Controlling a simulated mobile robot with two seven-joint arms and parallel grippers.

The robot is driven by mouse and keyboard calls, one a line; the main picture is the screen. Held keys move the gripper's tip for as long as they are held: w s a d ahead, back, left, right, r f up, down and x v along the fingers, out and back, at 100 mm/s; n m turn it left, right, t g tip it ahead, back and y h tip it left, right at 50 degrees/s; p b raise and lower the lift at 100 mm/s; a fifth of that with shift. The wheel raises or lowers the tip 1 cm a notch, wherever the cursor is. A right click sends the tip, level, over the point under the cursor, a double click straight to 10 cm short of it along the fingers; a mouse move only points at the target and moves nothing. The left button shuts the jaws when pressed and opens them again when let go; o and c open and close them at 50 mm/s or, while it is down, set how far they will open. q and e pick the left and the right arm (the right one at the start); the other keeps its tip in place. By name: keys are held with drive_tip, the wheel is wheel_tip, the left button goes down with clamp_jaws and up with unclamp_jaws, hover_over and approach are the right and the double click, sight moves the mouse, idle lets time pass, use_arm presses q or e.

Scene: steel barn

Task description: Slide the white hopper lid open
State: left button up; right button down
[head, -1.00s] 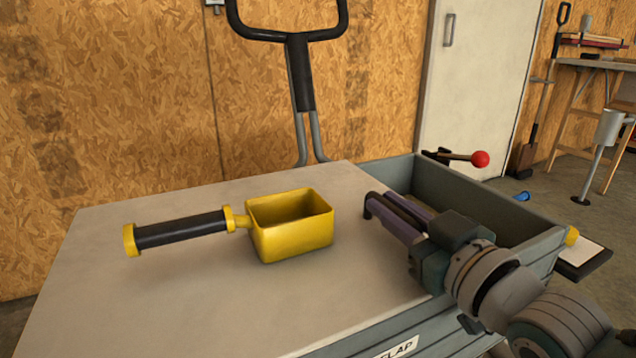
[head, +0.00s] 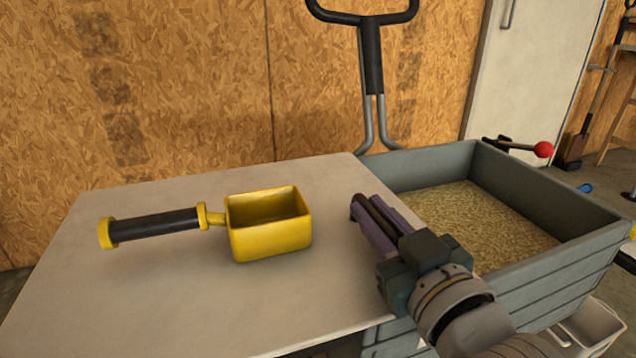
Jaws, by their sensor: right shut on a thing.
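The white hopper lid (head: 150,290) is a flat pale panel, lying level and reaching out to the left of the grey hopper (head: 545,262). The right part of the hopper is uncovered and shows tan grain inside. My right gripper (head: 366,212) is at the lid's right edge, shut on a dark bar there that looks like the lid's handle; its fingers partly hide the bar. My left gripper is not in view.
A yellow scoop (head: 270,240) with a black handle lies on the lid. A black push handle (head: 372,60) rises behind, near the board wall. A red-knobbed lever (head: 543,149) is at the hopper's back right. A pale bin (head: 592,325) stands low at right.

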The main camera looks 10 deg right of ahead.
drive_tip(key=c, duration=0.8)
unclamp_jaws()
drive_tip(key=shift+c, duration=0.2)
drive_tip(key=shift+s, duration=0.25)
drive_tip(key=s+p, duration=0.1)
drive_tip(key=s, duration=0.2)
drive_tip(key=s+p, duration=0.1)
drive_tip(key=s, duration=0.2)
drive_tip(key=s+d+p, duration=0.1)
drive_tip(key=s, duration=0.2)
drive_tip(key=shift+s, duration=0.2)
